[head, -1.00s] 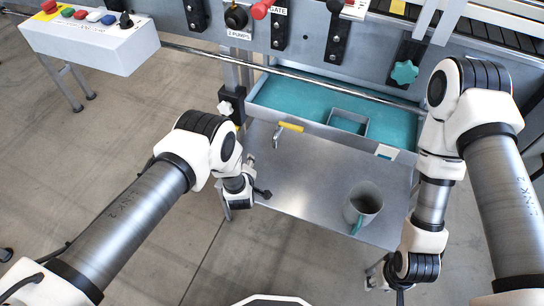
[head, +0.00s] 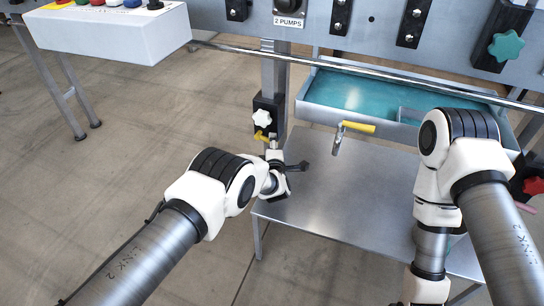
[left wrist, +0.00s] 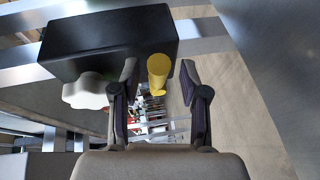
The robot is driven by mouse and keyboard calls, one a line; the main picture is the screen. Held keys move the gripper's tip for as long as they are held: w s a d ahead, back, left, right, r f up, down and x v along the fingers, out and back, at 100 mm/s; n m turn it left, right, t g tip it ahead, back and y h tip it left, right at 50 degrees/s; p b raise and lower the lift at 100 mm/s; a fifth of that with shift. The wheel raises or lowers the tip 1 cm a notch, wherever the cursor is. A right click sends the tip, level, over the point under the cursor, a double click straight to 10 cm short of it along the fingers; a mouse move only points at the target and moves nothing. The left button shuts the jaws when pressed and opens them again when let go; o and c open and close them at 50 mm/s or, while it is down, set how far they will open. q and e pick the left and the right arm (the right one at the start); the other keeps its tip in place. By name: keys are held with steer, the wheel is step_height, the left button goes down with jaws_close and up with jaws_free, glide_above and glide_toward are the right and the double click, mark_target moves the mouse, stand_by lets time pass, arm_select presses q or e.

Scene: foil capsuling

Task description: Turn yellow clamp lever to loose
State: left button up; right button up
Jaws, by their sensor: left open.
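The yellow clamp lever (head: 262,136) sticks out below a black clamp block (head: 277,108) on the upright post, under a white star knob (head: 261,119). My left gripper (head: 271,146) is just below and in front of the lever. In the left wrist view the yellow lever (left wrist: 158,72) stands between the two spread fingers of my left gripper (left wrist: 158,85), with a gap visible on both sides. The black block (left wrist: 110,45) and white knob (left wrist: 88,92) lie to its left. My right gripper is out of view below the head picture.
A tap with a yellow handle (head: 357,127) hangs from the teal tray (head: 350,97) to the right. A metal shelf (head: 335,200) lies below. A long rail (head: 390,76) crosses above. A white button box (head: 105,30) is at upper left. Open floor lies left.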

arm_select(q)
steer(key=shift+w+f, duration=0.25)
steer(key=shift+w+r+b, duration=0.1)
steer(key=shift+r+b, duration=0.15)
steer(key=shift+b, duration=0.05)
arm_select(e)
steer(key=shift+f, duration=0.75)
arm_select(q)
steer(key=shift+c, duration=0.3)
